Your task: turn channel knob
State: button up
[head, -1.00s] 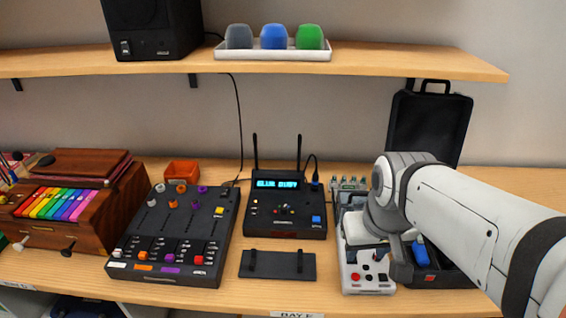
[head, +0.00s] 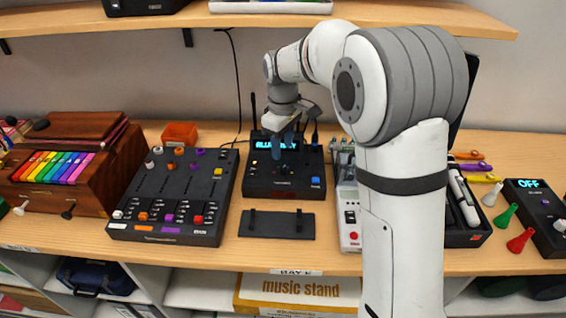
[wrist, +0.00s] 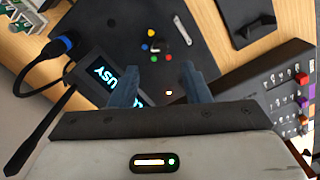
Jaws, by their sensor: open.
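The black receiver (head: 300,187) stands at the middle of the table with two antennas and a lit display (head: 263,145). In the wrist view the display (wrist: 108,76) shows "BUSY" and the rest is hidden. A small grey knob (wrist: 160,45) sits on the receiver's face with yellow, blue, red and green dots around it. My gripper (head: 277,150) is above the receiver and covers part of its face and display in the head view. In the wrist view its blue fingers (wrist: 159,80) are apart and empty, and the knob lies beyond their tips.
The mixer (head: 180,195) with faders and coloured knobs stands to the left. A black plate (head: 276,224) with two pegs lies in front. A shelf runs above.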

aim_at(283, 168)
notch_tip(283, 168, down, 7)
jog(key=shift+r, duration=0.1)
jog(key=shift+c, duration=0.4)
grip_shut()
